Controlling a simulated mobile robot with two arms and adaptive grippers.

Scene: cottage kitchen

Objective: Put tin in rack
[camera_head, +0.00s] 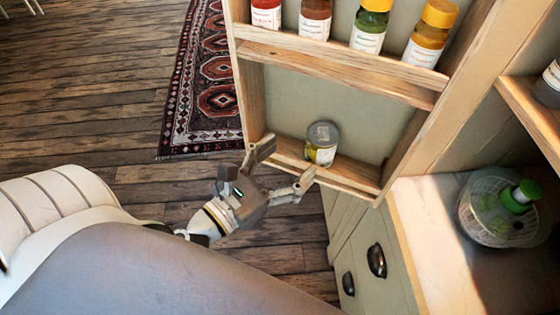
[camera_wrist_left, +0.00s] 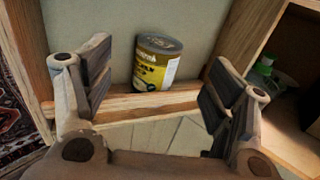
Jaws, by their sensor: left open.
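The tin (camera_head: 321,144) is a small can with a grey lid and a yellow and white label. It stands on the lower shelf of the wooden door rack (camera_head: 340,174), behind its front rail. In the left wrist view the tin (camera_wrist_left: 156,62) is upright with a slight tilt in the picture, and the rail hides its base. My left gripper (camera_head: 285,166) is open and empty in front of the rack. Its fingers are spread to either side of the tin, apart from it. My right gripper is not in view.
The rack's upper shelf (camera_head: 335,62) holds several spice jars. Drawers with black handles (camera_head: 376,260) are below. Wooden floor and a patterned rug (camera_head: 205,95) lie left.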

